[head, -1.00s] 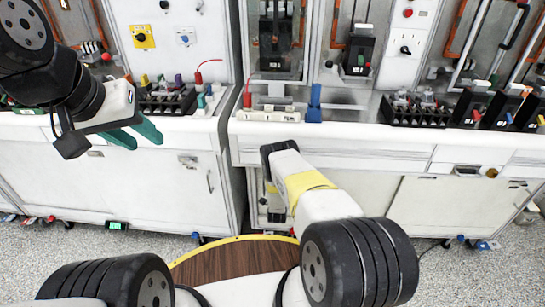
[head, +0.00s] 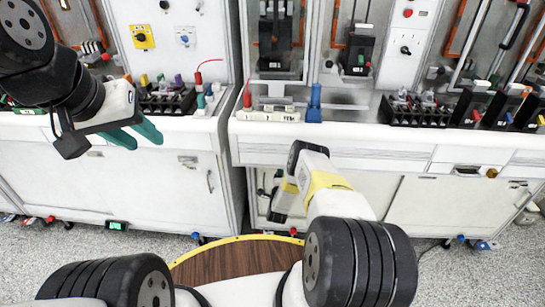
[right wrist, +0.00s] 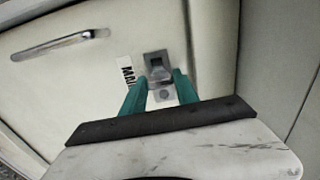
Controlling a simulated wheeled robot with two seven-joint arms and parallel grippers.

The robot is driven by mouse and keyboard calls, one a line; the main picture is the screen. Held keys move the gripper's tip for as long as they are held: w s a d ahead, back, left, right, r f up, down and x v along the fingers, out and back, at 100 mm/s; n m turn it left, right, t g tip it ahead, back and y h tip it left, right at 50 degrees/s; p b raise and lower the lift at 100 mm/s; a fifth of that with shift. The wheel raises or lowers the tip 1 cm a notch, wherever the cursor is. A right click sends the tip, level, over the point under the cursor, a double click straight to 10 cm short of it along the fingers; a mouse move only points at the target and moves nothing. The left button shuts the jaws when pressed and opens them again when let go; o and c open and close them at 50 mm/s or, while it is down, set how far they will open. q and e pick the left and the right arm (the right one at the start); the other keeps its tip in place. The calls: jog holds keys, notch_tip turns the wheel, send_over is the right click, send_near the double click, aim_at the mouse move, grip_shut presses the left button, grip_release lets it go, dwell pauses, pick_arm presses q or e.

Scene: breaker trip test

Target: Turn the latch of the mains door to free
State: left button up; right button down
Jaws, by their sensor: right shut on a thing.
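The mains door (right wrist: 75,95) is a pale panel that fills much of the right wrist view. A partly hidden label (right wrist: 127,72) reading "MAIN" is on it, and beside that is a small grey metal latch (right wrist: 157,63). My right gripper (right wrist: 160,82) has its teal fingers either side of the latch and is shut on it. The fingers hide part of the latch, so its exact turn is hard to read. In the head view, my right arm hides its own fingertips. My left gripper (head: 141,135) is empty in front of the left cabinet, teal fingers apart.
A bar handle (right wrist: 60,45) sticks out from the door in the right wrist view. The bench top (head: 350,133) above carries a white power strip (head: 268,116), a blue item (head: 314,105) and terminal blocks (head: 415,110). A left cabinet (head: 130,185) stands beside a narrow gap.

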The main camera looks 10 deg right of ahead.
dwell(0.4)
jog(key=c, duration=0.9)
grip_release()
jog(key=v, duration=0.8)
